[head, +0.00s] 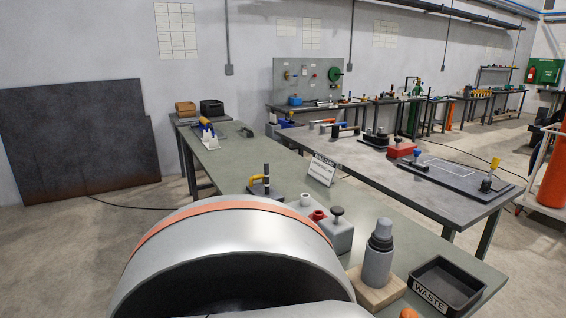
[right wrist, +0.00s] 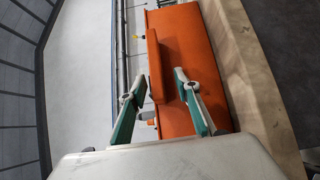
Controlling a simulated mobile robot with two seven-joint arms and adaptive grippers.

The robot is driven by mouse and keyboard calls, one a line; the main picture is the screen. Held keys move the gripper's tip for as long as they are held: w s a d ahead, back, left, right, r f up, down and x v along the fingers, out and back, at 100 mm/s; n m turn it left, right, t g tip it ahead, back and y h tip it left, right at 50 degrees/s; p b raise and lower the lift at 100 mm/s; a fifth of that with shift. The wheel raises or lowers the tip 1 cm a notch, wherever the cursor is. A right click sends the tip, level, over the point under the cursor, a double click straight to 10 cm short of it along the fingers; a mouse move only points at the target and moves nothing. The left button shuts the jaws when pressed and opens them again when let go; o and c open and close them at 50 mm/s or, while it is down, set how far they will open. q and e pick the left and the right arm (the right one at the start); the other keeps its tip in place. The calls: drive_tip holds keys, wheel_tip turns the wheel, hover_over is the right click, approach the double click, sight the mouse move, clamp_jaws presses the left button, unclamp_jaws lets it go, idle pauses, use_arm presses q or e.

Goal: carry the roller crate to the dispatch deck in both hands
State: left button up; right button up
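An orange box-like thing (right wrist: 205,60) with a raised narrow orange block (right wrist: 155,66) fills the middle of the right wrist view. It may be the roller crate, but I cannot tell for certain. My right gripper (right wrist: 160,82) has its two fingers spread apart, with the narrow block showing in the gap beyond the tips. I see no contact, and the distance is unclear. Neither gripper shows in the head view. I cannot pick out the crate or a marked dispatch deck there.
A green-topped bench (head: 232,174) holds a black waste tray (head: 460,293), a grey bottle-like part (head: 378,256) on a wooden block and a white sign (head: 321,170). A grey-topped table (head: 365,170) with fixtures stands behind. Open floor (head: 80,245) lies at the left.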

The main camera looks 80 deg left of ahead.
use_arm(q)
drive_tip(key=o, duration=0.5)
use_arm(e)
drive_tip(key=shift+a, duration=0.1)
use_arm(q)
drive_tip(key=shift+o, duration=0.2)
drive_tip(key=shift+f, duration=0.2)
use_arm(e)
drive_tip(key=shift+o, duration=1.2)
drive_tip(key=shift+s+f, duration=0.1)
drive_tip(key=shift+f, duration=0.15)
drive_tip(key=o, duration=0.3)
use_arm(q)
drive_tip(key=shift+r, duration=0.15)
use_arm(e)
drive_tip(key=shift+r, duration=0.15)
drive_tip(key=shift+r, duration=0.15)
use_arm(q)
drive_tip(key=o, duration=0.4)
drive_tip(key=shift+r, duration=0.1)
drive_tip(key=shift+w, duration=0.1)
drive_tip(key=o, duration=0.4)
